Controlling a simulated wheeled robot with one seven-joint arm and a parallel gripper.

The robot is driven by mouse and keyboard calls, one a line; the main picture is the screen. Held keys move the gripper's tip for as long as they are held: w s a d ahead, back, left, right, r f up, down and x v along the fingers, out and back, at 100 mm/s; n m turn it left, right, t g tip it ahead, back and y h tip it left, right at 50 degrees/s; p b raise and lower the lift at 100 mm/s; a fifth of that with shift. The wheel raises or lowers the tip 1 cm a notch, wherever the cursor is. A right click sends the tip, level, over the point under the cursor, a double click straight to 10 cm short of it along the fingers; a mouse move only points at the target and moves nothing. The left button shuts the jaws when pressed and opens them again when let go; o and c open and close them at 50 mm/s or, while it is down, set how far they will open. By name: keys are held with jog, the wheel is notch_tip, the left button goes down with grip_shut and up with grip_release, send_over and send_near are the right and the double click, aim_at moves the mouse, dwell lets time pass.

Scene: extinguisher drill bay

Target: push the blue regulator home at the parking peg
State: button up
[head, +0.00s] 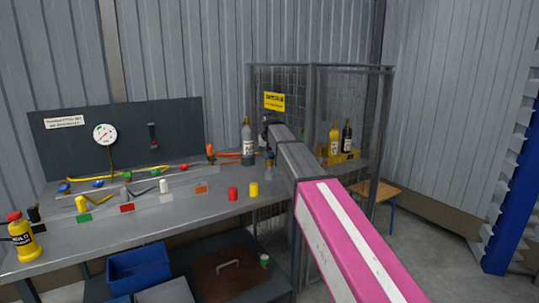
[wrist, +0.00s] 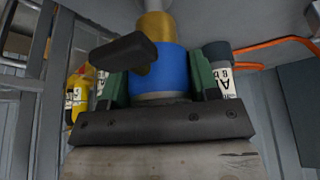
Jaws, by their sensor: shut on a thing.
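The blue regulator (wrist: 160,72) sits between the green-padded fingers of my gripper (wrist: 158,84) in the wrist view. It has a brass-coloured end (wrist: 153,26) and a black lever (wrist: 124,52) that sticks out to the left. My gripper is shut on its blue body. In the head view my arm reaches over the right end of the bench, and the wrist end hangs just right of the grey cylinder. The regulator is too small there to make out clearly. I cannot pick out the parking peg in either view, nor tell whether the regulator touches it.
A grey cylinder (head: 248,143) stands close left of my wrist, with an orange hose (head: 228,155) beside it. Red (head: 233,194) and yellow (head: 254,189) caps stand on the bench (head: 190,210). A mesh cage (head: 345,100) holding yellow (head: 334,138) and dark (head: 347,136) cylinders stands behind.

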aim_at(269, 161)
jog(key=shift+f, duration=1.85)
dwell(0.9)
jog(key=o, duration=1)
